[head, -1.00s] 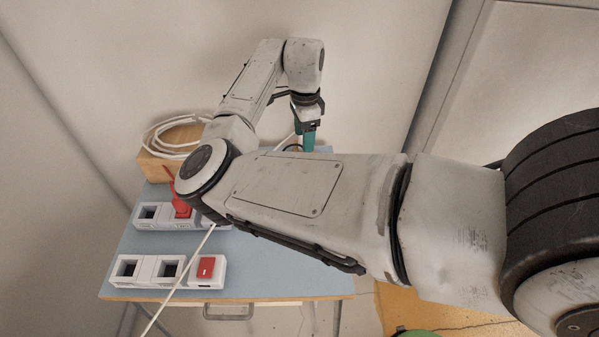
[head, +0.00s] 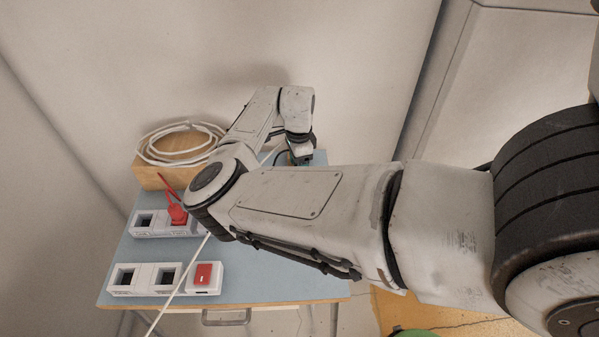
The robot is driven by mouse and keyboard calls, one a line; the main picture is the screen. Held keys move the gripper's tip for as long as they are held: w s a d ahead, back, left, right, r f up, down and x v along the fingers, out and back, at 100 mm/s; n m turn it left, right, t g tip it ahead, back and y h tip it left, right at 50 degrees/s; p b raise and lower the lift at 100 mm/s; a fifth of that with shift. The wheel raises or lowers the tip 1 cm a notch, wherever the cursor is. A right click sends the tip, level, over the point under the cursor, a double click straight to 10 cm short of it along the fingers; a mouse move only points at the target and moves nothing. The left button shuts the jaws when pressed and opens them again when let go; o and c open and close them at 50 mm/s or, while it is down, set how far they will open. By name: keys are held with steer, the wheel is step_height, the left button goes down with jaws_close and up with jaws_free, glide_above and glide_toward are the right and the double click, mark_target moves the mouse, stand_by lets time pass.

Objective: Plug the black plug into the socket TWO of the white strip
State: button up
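Two white socket strips lie on the blue table top (head: 285,275). The near strip (head: 143,291) has two empty square sockets and a red switch (head: 204,274) at its right end. The far strip (head: 150,231) has an empty socket at its left and a red plug (head: 176,214) beside it; my arm covers its right part. I cannot read which socket is TWO. My gripper (head: 301,160) is low over the back right of the table, its fingers mostly hidden by my arm. I cannot make out the black plug.
A wooden box (head: 156,176) with a coiled white cable (head: 167,155) stands at the back left. A white cable (head: 180,283) runs diagonally past the near strip's switch and over the front edge. The front right of the table is clear. A wall stands close behind.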

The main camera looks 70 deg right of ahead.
steer(key=shift+c, duration=0.5)
steer(key=c, duration=1)
steer(key=shift+c, duration=0.2)
